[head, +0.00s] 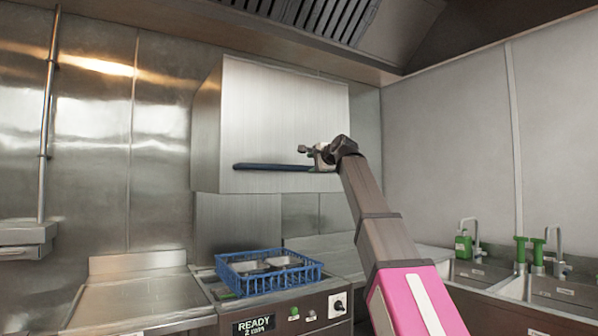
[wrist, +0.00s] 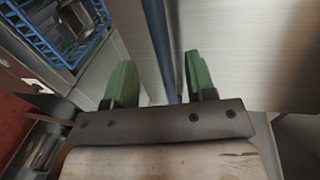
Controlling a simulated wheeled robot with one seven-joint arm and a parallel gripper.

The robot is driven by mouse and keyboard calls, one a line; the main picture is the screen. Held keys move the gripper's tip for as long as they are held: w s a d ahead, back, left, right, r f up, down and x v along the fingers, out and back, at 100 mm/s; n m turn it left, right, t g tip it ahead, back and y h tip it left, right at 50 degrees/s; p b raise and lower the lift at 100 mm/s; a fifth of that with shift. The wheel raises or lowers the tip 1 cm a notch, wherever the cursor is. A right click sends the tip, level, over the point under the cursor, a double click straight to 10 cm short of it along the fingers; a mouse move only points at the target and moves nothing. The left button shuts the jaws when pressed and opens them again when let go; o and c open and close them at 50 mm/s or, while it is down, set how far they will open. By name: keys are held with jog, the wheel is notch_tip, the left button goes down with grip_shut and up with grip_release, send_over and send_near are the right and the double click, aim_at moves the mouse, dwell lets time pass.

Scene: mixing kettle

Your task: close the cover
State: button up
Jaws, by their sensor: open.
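The cover is a large brushed-metal box (head: 285,120) on the back wall, raised above the counter with a clear gap below it. A dark blue handle bar (head: 265,167) runs along its lower front. In the wrist view the cover's metal face (wrist: 255,45) fills the upper right. My gripper (head: 304,151) is open at the right end of the bar. In the wrist view the green fingers of my gripper (wrist: 160,70) stand apart, with the blue bar (wrist: 158,35) running between them in the picture. I cannot tell whether either finger touches it.
A blue rack (head: 268,272) holding metal pans sits on the machine below the cover; it also shows in the wrist view (wrist: 50,30). A "READY" display (head: 253,326) and knob are on the machine's front.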

aim_at(300, 170)
jog(key=x, duration=1)
grip_shut()
